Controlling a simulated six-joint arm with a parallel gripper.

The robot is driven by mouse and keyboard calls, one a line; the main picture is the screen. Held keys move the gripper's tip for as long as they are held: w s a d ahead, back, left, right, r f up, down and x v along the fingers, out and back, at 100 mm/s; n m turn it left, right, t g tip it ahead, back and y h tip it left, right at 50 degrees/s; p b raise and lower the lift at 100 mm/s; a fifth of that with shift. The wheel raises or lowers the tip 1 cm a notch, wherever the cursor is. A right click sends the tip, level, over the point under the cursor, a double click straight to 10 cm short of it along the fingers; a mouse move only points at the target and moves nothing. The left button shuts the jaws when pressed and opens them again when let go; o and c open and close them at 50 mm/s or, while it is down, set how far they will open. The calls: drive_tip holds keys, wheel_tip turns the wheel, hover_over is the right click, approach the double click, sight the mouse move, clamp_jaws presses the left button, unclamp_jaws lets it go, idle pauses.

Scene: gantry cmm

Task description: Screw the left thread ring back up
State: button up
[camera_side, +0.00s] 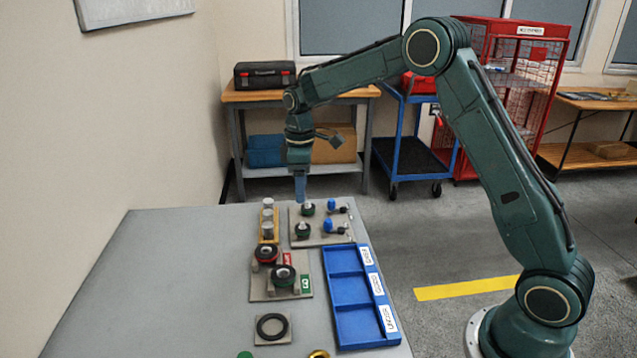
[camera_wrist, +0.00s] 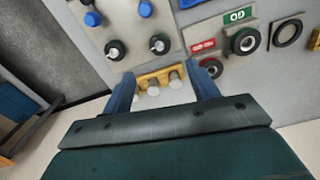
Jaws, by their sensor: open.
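Two black rings stand on a grey plate (camera_side: 258,292): one by a red label (camera_side: 266,253) and one by a green label (camera_side: 283,275). They also show in the wrist view, the red-label one (camera_wrist: 211,67) and the green-label one (camera_wrist: 245,41). Two dark green-black round pieces with pale centres, a far one (camera_side: 307,209) and a near one (camera_side: 302,231), sit on a second plate (camera_side: 325,240). I cannot tell which piece is the left thread ring. My gripper (camera_side: 300,198) points down over that second plate's far left part, open and empty, apart from the pieces.
A yellow rack (camera_side: 269,238) with grey cylinders stands beside the second plate and shows between my fingers in the wrist view. Two blue-topped pieces (camera_side: 329,227) share that plate. A blue divided tray (camera_side: 352,312) lies right. The table's left is clear.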

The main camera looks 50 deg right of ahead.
drive_tip(key=shift+r, duration=1)
drive_tip(key=s+a+r+m+t, duration=0.3)
drive_tip(key=s+a+r+m, duration=0.1)
drive_tip(key=s+r, duration=1.05)
drive_tip(key=s+a+f+m+t, duration=0.1)
drive_tip(key=s, duration=0.9)
drive_tip(key=s+a+f+m+t, duration=0.1)
drive_tip(key=s+m, duration=0.1)
drive_tip(key=s, duration=0.7)
drive_tip(key=shift+s+a+f+t, duration=0.25)
drive_tip(key=shift+s+f+t, duration=0.05)
drive_tip(key=shift+s+f, duration=0.1)
drive_tip(key=shift+w, duration=0.1)
drive_tip(key=shift+c, duration=0.2)
